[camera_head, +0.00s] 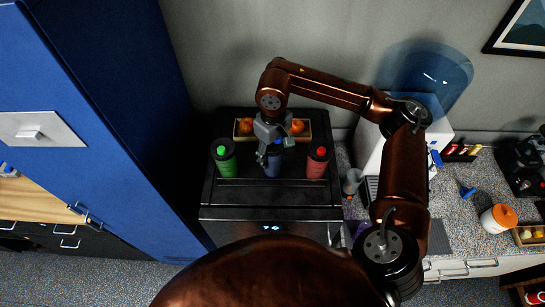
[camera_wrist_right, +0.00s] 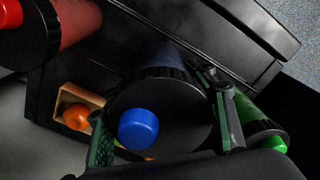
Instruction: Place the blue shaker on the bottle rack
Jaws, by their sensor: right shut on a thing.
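The blue shaker (camera_head: 273,164) has a dark lid with a blue cap. It is upright between the green shaker (camera_head: 225,160) and the red shaker (camera_head: 317,162), over the black fridge-like unit (camera_head: 270,196). My right gripper (camera_head: 268,152) is shut on it from above, hiding part of it. In the right wrist view, the fingers (camera_wrist_right: 165,122) lie on either side of the dark lid of the blue shaker (camera_wrist_right: 138,128). I cannot tell whether its base touches the top. I cannot make out a bottle rack for certain. My left gripper is not in view.
A wooden tray (camera_head: 244,134) with oranges sits just behind the blue shaker. A tall blue locker (camera_head: 90,130) stands at left. A water dispenser with a clear blue bottle (camera_head: 425,72) stands at right, partly behind my arm. The unit's front top is clear.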

